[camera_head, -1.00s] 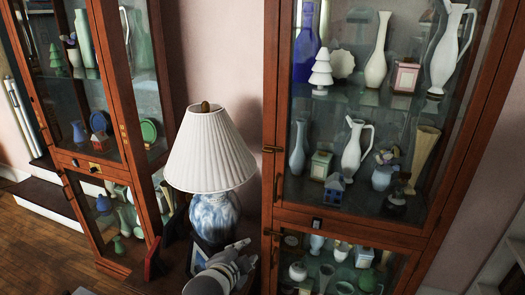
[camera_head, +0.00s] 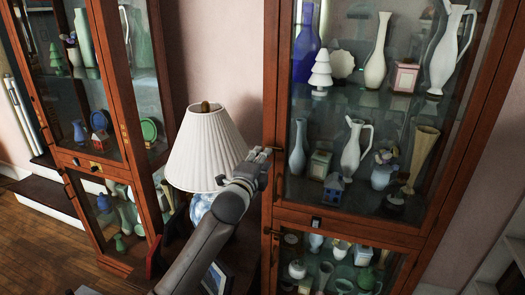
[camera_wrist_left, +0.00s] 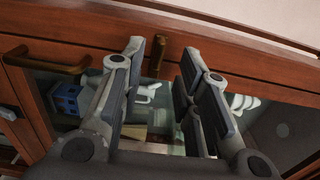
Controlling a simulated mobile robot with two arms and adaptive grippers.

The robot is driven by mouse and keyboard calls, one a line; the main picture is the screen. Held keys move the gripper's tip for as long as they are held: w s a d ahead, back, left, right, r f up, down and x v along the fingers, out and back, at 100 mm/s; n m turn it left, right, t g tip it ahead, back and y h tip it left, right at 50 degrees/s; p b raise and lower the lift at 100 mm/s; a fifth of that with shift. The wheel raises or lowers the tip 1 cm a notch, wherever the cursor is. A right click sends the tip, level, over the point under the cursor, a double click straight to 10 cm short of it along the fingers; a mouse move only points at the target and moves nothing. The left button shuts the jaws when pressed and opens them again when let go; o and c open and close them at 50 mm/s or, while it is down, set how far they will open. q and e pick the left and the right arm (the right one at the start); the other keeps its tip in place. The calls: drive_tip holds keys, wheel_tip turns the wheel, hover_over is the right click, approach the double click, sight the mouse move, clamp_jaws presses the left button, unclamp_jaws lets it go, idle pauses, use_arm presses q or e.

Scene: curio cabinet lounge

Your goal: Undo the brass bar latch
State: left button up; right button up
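The brass bar latch (camera_wrist_left: 160,56) is a short bar on the wooden door frame of the right cabinet. In the left wrist view it lies between the two fingers of my left gripper (camera_wrist_left: 164,58), which is open with a gap on each side of the bar. In the head view my left gripper (camera_head: 262,155) is at the left edge of the cabinet door and largely hides the latch. I cannot tell whether the fingers touch it. My right gripper is in neither view.
A curved door handle (camera_wrist_left: 45,63) is close beside the gripper. The glass door (camera_head: 340,110) fronts shelves of vases and figurines. A white-shaded lamp (camera_head: 205,140) stands just left of and behind my left arm. Another cabinet (camera_head: 105,150) stands further left.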

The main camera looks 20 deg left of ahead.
use_arm(q)
drive_tip(key=w, duration=0.4)
drive_tip(key=shift+w+d+p, duration=0.1)
drive_tip(key=shift+w+p, duration=0.2)
drive_tip(key=shift+p, duration=0.1)
drive_tip(key=shift+c, duration=0.4)
clamp_jaws()
